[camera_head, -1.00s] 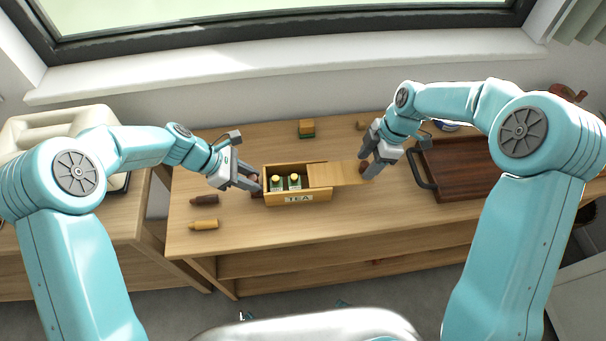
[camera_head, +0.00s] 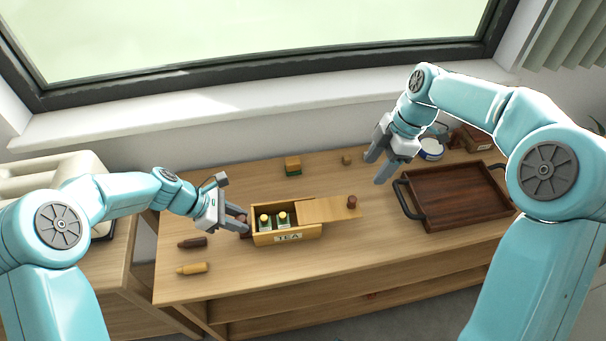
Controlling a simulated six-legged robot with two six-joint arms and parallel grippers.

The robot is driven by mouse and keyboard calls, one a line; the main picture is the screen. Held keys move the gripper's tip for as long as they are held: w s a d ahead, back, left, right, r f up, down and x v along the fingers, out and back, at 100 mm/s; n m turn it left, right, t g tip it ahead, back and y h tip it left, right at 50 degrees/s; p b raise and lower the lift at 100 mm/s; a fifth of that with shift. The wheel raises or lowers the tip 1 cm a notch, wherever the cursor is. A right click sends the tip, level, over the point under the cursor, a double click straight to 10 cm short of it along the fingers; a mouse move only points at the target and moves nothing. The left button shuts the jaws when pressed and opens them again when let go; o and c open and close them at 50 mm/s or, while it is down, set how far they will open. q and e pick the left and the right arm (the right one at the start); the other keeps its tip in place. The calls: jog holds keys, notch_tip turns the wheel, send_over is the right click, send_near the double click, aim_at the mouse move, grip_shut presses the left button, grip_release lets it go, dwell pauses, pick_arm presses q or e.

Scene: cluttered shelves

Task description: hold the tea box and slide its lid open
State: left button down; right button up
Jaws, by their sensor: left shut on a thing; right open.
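The wooden tea box (camera_head: 290,238) with a TEA label stands on the table. Its lid (camera_head: 328,209) is slid to the right and sticks out past the box's right end. The left part of the box is open and shows small items with yellow tops (camera_head: 273,219) inside. A dark brown knob (camera_head: 352,201) shows at the lid's right end. My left gripper (camera_head: 244,227) is shut at the box's left end; its fingertips partly hide what they grip. My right gripper (camera_head: 377,170) is open and empty, raised above and behind the lid, apart from it.
A dark wooden tray (camera_head: 455,195) with black handles lies at the right. A dark brown bottle-like piece (camera_head: 192,243) and a yellow one (camera_head: 192,268) lie at the left front. Small blocks (camera_head: 293,166) stand at the back. A white-and-blue round item (camera_head: 431,149) is behind the tray.

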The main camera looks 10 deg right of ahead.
dwell(0.3)
pick_arm(q)
jog(key=c, duration=0.7)
grip_release()
jog(key=shift+c, duration=0.2)
